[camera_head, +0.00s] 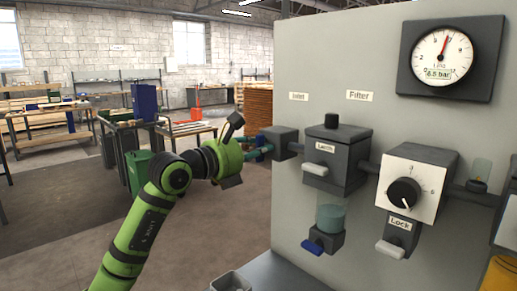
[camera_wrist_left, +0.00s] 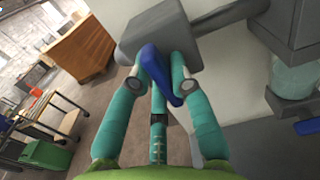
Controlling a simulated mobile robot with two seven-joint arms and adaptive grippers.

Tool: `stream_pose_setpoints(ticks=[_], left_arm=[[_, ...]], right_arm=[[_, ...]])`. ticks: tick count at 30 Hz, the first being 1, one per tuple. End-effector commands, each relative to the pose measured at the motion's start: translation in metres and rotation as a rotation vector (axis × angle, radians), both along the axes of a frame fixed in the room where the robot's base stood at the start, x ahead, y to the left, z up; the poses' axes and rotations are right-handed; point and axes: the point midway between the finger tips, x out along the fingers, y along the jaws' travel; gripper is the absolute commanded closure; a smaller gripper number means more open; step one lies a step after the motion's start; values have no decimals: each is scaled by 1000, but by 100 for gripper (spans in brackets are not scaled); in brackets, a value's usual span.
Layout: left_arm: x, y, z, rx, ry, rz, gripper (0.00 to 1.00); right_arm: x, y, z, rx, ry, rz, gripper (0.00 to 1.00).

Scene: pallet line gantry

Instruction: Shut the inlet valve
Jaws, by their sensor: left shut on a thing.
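The inlet valve is a grey block (camera_head: 280,142) on the left of the grey panel, below a small label that seems to read Inlet. In the left wrist view its grey body (camera_wrist_left: 150,32) carries a blue lever handle (camera_wrist_left: 155,68). My left gripper (camera_head: 262,149), with teal fingers, reaches the valve from the left. In the left wrist view its fingertips (camera_wrist_left: 162,84) are on either side of the blue handle, shut on it. In the head view the handle is mostly hidden by the gripper. My right gripper is not in view.
Right of the valve are the filter unit (camera_head: 338,155) with a glass bowl and blue drain lever (camera_head: 318,244), a regulator with a black knob (camera_head: 404,193), and a gauge (camera_head: 442,56) marked 6.5 bar. Open floor lies left, with a green bin (camera_head: 139,170) and benches beyond.

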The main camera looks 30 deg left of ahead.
Motion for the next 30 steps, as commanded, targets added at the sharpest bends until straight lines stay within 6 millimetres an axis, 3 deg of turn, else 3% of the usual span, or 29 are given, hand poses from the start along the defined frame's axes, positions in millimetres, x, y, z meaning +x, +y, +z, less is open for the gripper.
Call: stream_pose_setpoints(ticks=[7, 8, 9, 22, 30], left_arm=[[0, -1, -2, -5, 8, -3, 100], [0, -1, -2, -5, 8, -3, 67], [0, -1, -2, -5, 8, -3, 55], [-6, 3, -1, -1, 3, 0, 55], [-55, 19, -3, 5, 5, 2, 55]], right_arm=[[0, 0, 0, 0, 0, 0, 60], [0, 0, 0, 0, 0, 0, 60], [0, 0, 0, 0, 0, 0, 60], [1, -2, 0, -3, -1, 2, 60], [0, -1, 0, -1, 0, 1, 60]])
